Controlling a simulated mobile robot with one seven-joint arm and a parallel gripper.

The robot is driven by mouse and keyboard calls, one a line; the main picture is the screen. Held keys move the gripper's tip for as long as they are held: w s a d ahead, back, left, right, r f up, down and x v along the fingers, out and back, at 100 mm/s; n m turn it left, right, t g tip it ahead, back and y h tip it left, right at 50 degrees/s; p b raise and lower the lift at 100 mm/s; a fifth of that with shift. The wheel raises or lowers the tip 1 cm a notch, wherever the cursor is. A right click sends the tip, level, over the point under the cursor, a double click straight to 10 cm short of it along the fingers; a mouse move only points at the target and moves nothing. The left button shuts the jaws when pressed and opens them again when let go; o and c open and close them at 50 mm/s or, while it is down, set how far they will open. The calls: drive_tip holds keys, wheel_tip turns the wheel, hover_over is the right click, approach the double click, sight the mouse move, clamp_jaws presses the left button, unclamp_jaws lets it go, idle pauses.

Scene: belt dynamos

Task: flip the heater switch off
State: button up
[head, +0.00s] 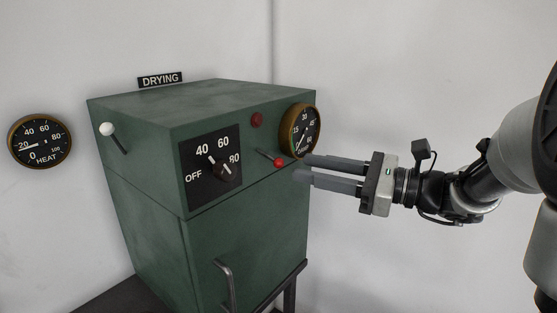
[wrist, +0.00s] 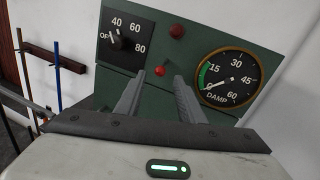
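A green cabinet (head: 150,200) under a DRYING sign has several controls; which one is the heater switch is not labelled. A small lever with a red ball tip (head: 278,162) sticks out of its front, low beside the damp gauge; the ball also shows in the wrist view (wrist: 160,71). A black dial knob (head: 227,173) on a plate marked OFF, 40, 60, 80 points near 40. A white-ball lever (head: 106,129) is on the left side. My gripper (head: 302,168) is open and empty, fingertips just right of the red ball, which shows between the fingers in the wrist view.
A round damp gauge (head: 300,131) and a dull red lamp (head: 257,120) are above the red-tipped lever. A heat gauge (head: 40,141) hangs on the left wall. A door handle (head: 226,285) protrudes below. Space right of the cabinet is clear except for my arm.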

sight(278, 162)
drive_tip(key=x, duration=0.7)
drive_tip(key=shift+w+a+p, duration=0.2)
drive_tip(key=shift+a+p, duration=0.1)
drive_tip(key=shift+a, duration=0.05)
